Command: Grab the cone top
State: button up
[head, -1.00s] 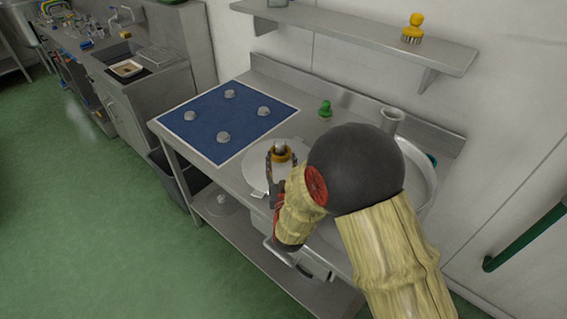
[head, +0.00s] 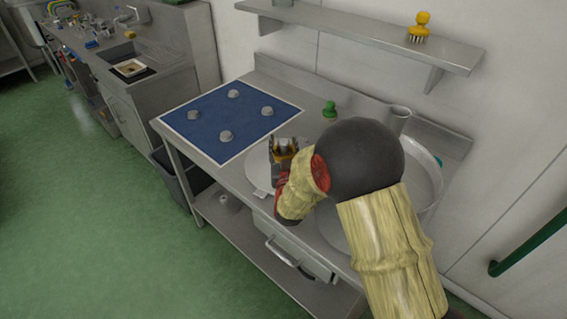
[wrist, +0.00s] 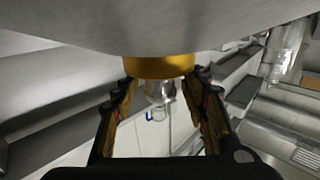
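The cone top appears to be the pale grey round metal piece (head: 257,172) on the steel bench, with a yellow collar and a small metal knob. In the wrist view its broad grey surface (wrist: 70,28) fills the top edge, with the yellow collar (wrist: 158,67) and shiny knob (wrist: 159,91) below it. My gripper (wrist: 160,88) is open, one finger on each side of the knob. Gaps show between knob and fingers; the fingertips are close to the collar, and I cannot tell if they touch it. In the head view my gripper (head: 284,147) partly hides collar and knob.
A blue mat (head: 228,118) with several grey knobs lies to the left. A green knobbed piece (head: 329,110) and a grey cup (head: 398,119) stand toward the wall. A large round pan (head: 427,172) is at right, partly behind my arm. A shelf (head: 370,32) holds a yellow brush (head: 419,27).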

jog(key=shift+c, duration=1.2)
jog(key=c, duration=0.7)
grip_shut()
jog(key=shift+w+r, duration=0.1)
jog(key=shift+r, duration=0.1)
